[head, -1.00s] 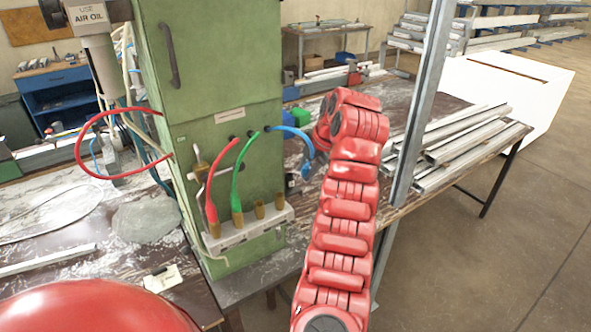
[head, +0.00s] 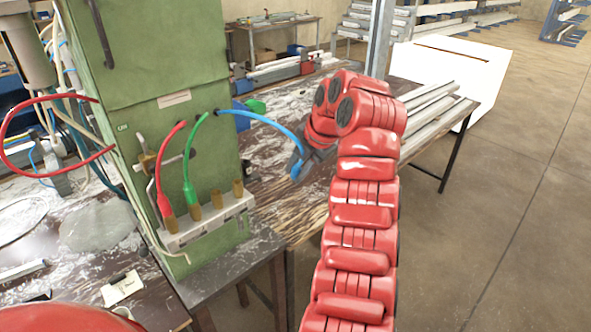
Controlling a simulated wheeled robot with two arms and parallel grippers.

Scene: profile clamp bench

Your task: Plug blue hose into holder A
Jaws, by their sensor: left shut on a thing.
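The blue hose (head: 262,120) comes out of the front of the green cabinet (head: 165,110) and arches right to my left gripper. My left gripper (head: 300,162) is shut on the hose's blue end (head: 296,173), which points down, to the right of the cabinet and apart from the holder rail. The gripper's fingers are small and partly hidden by my red wrist. The white holder rail (head: 207,230) carries brass holders. The red hose (head: 164,180) and green hose (head: 189,170) end in the two left ones. The two right ones (head: 217,199) are empty. I cannot read which is holder A. My right gripper is not in view.
A worn bench (head: 285,205) stands behind and right of the cabinet, with metal profiles (head: 430,110) at its right. A grey upright post (head: 380,40) rises behind my arm. A red cable loop (head: 50,97) hangs left. A white box (head: 455,75) stands at the back right.

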